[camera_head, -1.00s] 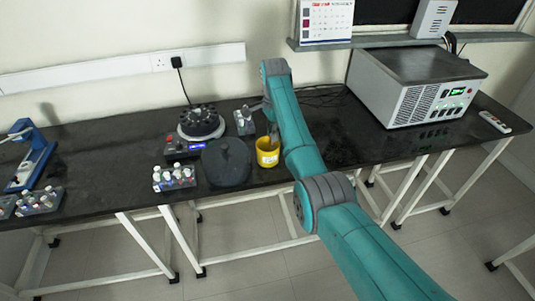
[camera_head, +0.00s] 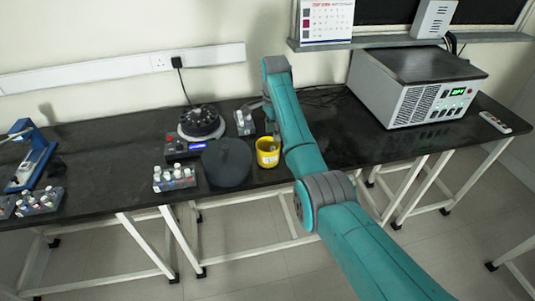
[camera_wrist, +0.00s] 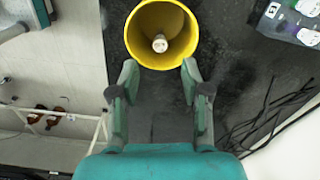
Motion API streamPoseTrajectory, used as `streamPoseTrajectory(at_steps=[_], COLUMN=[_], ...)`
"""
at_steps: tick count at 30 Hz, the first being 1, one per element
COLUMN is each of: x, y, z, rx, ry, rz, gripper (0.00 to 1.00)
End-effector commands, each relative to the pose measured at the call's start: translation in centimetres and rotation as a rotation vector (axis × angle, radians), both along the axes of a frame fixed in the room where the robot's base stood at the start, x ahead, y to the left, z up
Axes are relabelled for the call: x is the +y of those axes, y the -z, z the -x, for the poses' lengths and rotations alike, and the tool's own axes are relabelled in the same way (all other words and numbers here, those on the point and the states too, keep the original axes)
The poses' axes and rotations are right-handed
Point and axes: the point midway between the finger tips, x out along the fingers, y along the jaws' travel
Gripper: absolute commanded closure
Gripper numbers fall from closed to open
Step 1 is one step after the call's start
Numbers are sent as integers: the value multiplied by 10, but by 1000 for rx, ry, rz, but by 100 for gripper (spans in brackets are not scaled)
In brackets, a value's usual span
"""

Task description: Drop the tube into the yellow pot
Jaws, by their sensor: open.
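The yellow pot (camera_head: 267,159) stands on the black bench beside a dark round object. In the wrist view the yellow pot (camera_wrist: 143,55) is seen from above, just beyond my fingertips. A tube with a pale cap (camera_wrist: 160,43) is inside it, cap towards the camera; its lower part is hard to make out. My gripper (camera_wrist: 159,80) is open, with nothing between its fingers, and is apart from the tube. In the head view my gripper (camera_head: 271,128) is mostly hidden by my arm, just above and behind the pot.
A dark round object (camera_head: 227,163) stands left of the pot, with a rotor device (camera_head: 200,122) behind it. A rack of capped tubes (camera_head: 174,178) is further left. A small rack (camera_head: 245,121) stands behind the pot. A large grey machine (camera_head: 415,85) is at right.

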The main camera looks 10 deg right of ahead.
Motion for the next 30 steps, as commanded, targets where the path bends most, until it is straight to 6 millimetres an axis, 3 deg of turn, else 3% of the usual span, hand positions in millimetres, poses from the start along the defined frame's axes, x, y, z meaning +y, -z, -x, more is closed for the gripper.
streamPoseTrajectory(at_steps=[6,12,30], x=[0,0,0], y=[-36,-57,-60], z=[-1,0,0], rx=[-3,-1,0], ry=[0,0,0], rz=[0,0,0], gripper=[53,53,53])
